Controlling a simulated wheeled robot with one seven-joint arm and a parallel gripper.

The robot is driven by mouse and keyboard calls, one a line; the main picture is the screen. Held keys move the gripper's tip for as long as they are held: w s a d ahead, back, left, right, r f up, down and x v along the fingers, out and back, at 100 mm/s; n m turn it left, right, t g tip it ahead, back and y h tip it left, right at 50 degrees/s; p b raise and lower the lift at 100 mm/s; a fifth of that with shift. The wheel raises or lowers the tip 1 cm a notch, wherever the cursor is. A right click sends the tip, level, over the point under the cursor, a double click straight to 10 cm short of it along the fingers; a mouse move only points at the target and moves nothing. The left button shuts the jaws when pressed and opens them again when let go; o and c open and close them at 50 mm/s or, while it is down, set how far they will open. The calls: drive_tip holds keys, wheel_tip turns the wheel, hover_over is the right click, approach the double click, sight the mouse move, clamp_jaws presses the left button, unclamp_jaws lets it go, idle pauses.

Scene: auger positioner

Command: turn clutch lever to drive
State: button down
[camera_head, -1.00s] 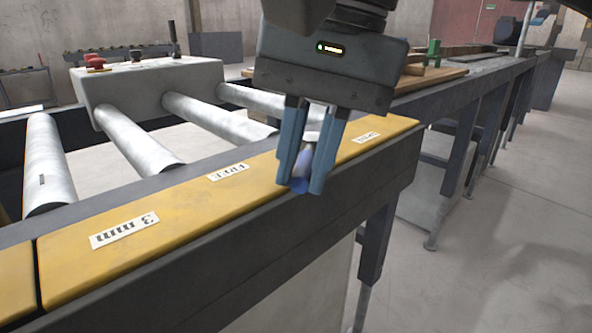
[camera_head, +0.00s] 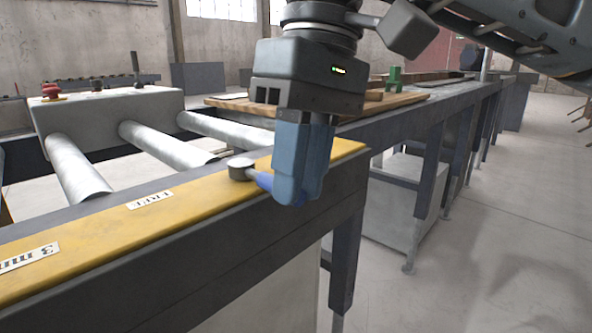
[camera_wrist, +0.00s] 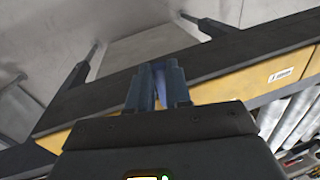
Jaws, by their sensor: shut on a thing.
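The clutch lever has a round grey hub (camera_head: 241,169) on the yellow top plate (camera_head: 190,215) and a blue handle (camera_head: 264,180). The handle points to the right and toward the plate's front edge. My gripper (camera_head: 297,198) is shut on the blue handle, and its fingers hide most of it. In the wrist view the blue handle (camera_wrist: 159,82) shows between the two fingers of my gripper (camera_wrist: 158,75). A "FREE" label (camera_head: 150,199) lies to the left of the hub. The label to its right, seen earlier, is hidden behind my gripper.
Steel rollers (camera_head: 165,145) lie behind the plate. A grey control box (camera_head: 105,118) with a red button (camera_head: 51,91) stands at the back left. A long bench (camera_head: 440,115) runs off to the back right. The floor at right is clear.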

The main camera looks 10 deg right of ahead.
drive_tip(key=shift+w+d+n, duration=0.3)
drive_tip(key=shift+w+n, duration=0.05)
drive_tip(key=shift+n, duration=0.15)
drive_tip(key=c, duration=1.3)
unclamp_jaws()
drive_tip(key=shift+w, duration=0.1)
drive_tip(key=shift+c, duration=0.2)
wheel_tip(320, 180, up, 8)
drive_tip(key=d+p, duration=0.1)
drive_tip(key=shift+w+f, duration=0.15)
drive_tip(key=shift+w, duration=0.3)
drive_tip(key=shift+d, duration=0.1)
